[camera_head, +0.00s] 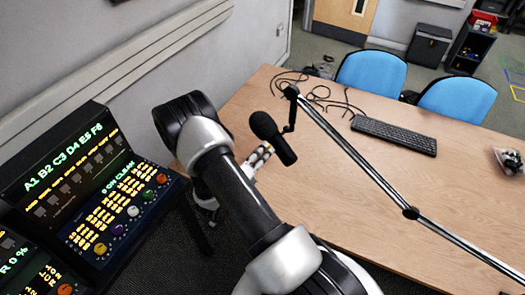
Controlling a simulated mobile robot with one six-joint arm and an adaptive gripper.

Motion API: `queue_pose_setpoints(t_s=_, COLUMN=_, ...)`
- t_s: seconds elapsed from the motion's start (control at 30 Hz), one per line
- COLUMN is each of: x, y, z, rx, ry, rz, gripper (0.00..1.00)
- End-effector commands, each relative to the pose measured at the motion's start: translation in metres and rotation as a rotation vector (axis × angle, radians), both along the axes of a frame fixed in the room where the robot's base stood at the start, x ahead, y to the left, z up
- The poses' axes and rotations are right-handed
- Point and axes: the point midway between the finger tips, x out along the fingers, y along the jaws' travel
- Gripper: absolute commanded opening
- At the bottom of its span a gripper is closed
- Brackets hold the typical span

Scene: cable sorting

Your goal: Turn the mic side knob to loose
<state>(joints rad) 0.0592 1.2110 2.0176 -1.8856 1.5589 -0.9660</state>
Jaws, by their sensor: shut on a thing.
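The black microphone (272,138) hangs at the end of the boom arm (350,152), over the left part of the wooden table. It is tilted, with its round foam head at the upper left and its body running to the lower right. My gripper (264,151) is at the left side of the microphone body, its fingers close against it. The fingers are shut at the mic's side, on what I take to be the side knob. The knob itself is hidden by the fingers and the microphone, so its setting cannot be seen. Part of the gripper is behind my arm.
A black keyboard (394,135) and loose dark cables (318,94) lie on the table (440,205). A small clear bag (508,161) lies at the right. A control console (110,215) stands left of my arm. Two blue chairs (372,71) are behind the table.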

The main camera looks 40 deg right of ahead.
Motion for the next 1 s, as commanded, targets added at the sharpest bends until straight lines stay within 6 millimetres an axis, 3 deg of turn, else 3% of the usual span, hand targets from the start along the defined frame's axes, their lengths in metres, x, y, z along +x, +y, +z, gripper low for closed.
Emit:
queue_pose_setpoints(t_s=0.6, x=0.0011, y=0.0004, z=-0.0004, rx=-0.118, ry=0.531, rz=0.001, gripper=0.02)
queue_pose_setpoints(t_s=1.0, x=0.0014, y=0.0004, z=-0.0011, rx=-0.156, ry=0.703, rz=0.000, gripper=0.02)
